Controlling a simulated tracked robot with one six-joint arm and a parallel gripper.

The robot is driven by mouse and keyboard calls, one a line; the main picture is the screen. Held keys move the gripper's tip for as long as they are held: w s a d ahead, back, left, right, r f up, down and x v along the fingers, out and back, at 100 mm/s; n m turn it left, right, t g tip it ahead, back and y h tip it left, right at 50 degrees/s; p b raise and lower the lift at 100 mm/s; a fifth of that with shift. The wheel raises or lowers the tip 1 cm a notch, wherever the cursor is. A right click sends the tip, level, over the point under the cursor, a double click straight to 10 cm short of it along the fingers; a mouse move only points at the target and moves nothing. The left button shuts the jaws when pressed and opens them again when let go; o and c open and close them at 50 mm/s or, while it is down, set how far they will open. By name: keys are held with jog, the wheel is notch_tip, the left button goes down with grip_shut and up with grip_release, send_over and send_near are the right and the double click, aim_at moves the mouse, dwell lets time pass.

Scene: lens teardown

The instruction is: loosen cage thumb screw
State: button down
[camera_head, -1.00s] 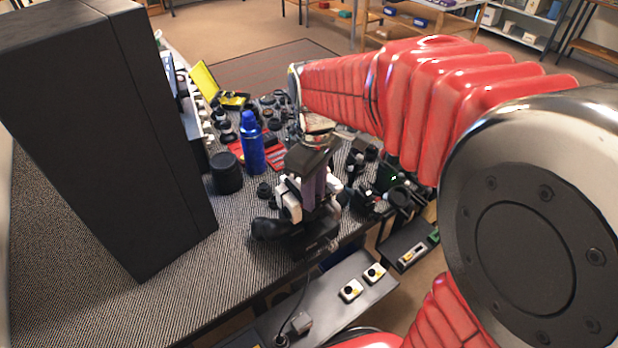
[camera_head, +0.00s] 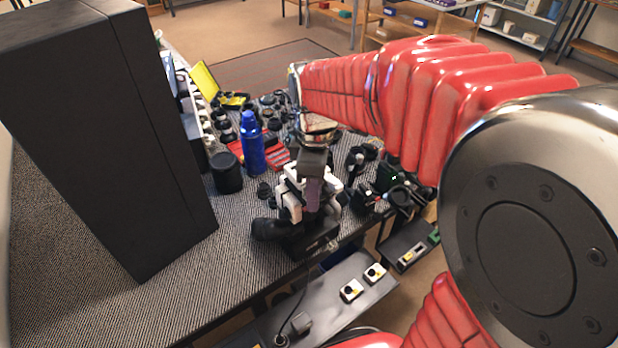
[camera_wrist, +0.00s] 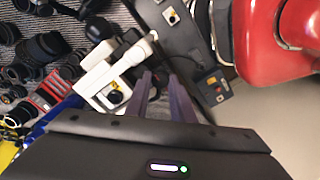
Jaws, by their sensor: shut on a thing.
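A white-and-black device (camera_head: 290,200), which looks like a small microscope or clamp stand, stands on a black base near the table's front edge. It also shows in the wrist view (camera_wrist: 98,78), with a round black knob on it. My gripper (camera_head: 310,212) points down at the device's right side. In the wrist view, its two purple fingers (camera_wrist: 160,76) are close together beside the white body, shut on a small part. The tips hide most of that part, so I cannot clearly make out the cage thumb screw.
A tall black cabinet (camera_head: 100,130) stands on the left. A blue bottle (camera_head: 251,145) and a black cylinder (camera_head: 227,173) stand behind the device. Lens parts and a yellow case (camera_head: 205,82) crowd the back. A lower shelf (camera_head: 325,290) with small white boxes lies in front.

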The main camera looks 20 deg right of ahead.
jog(key=shift+w+d, duration=0.1)
jog(key=c, duration=1.5)
grip_release()
jog(key=shift+c, duration=0.2)
notch_tip(320, 180, up, 14)
jog(key=shift+f, duration=0.1)
